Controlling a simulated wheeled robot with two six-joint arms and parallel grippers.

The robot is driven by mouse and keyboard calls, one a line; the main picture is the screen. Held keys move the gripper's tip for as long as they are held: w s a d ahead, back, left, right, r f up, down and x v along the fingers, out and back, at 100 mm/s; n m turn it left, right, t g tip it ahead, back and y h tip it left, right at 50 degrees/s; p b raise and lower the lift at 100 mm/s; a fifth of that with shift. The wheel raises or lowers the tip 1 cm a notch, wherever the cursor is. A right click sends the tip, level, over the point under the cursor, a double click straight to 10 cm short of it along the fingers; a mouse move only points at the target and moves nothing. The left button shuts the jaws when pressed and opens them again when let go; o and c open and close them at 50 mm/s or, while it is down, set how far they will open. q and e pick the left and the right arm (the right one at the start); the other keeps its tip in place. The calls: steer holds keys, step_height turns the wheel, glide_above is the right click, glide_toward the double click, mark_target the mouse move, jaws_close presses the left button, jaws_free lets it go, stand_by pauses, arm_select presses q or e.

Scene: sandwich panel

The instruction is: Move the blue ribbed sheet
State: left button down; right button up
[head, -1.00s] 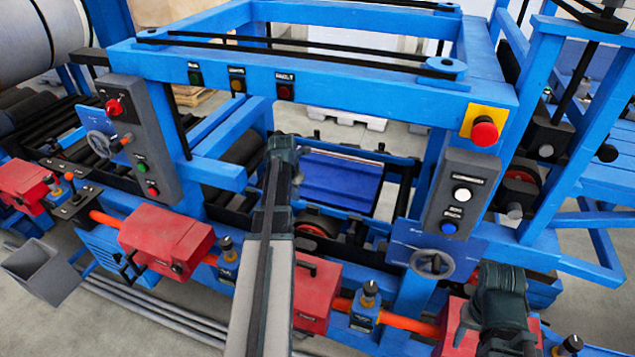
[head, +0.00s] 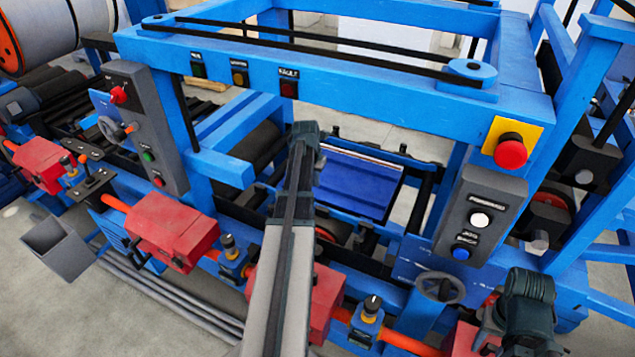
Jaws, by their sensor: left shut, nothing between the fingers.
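The blue ribbed sheet (head: 352,184) lies inside the machine, behind the front rail, with a pale strip along its far edge. My left arm reaches in from the bottom centre. Its gripper (head: 306,133) is just left of the sheet in the picture, apart from it as far as I can tell, shut and empty. My right gripper (head: 530,290) is at the lower right, in front of the machine and well away from the sheet. Its fingers do not show clearly.
A blue overhead frame (head: 330,72) spans above the sheet. A grey control box with a red emergency button (head: 511,153) stands right of it, another control box (head: 146,130) left. Red housings (head: 172,228) and a handwheel (head: 440,287) line the front. A grey bin (head: 62,248) stands lower left.

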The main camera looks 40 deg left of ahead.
mark_target(328, 184)
arm_select(q)
steer(key=b+x, duration=0.9)
steer(key=shift+w+a+f, duration=0.1)
steer(key=shift+f, duration=0.3)
arm_select(e)
step_height(328, 184, down, 10)
steer(key=shift+r, duration=0.25)
arm_select(q)
steer(key=w, duration=0.2)
steer(key=w+a+r+p, duration=0.1)
arm_select(e)
steer(key=shift+r, duration=0.4)
arm_select(q)
steer(key=shift+w, duration=0.35)
steer(key=w, duration=0.2)
steer(key=w+a, duration=0.1)
steer(key=w, duration=0.1)
steer(key=shift+a+f, duration=0.1)
steer(key=shift+a, duration=0.1)
steer(key=shift+s, duration=0.1)
steer(key=shift+s, duration=0.1)
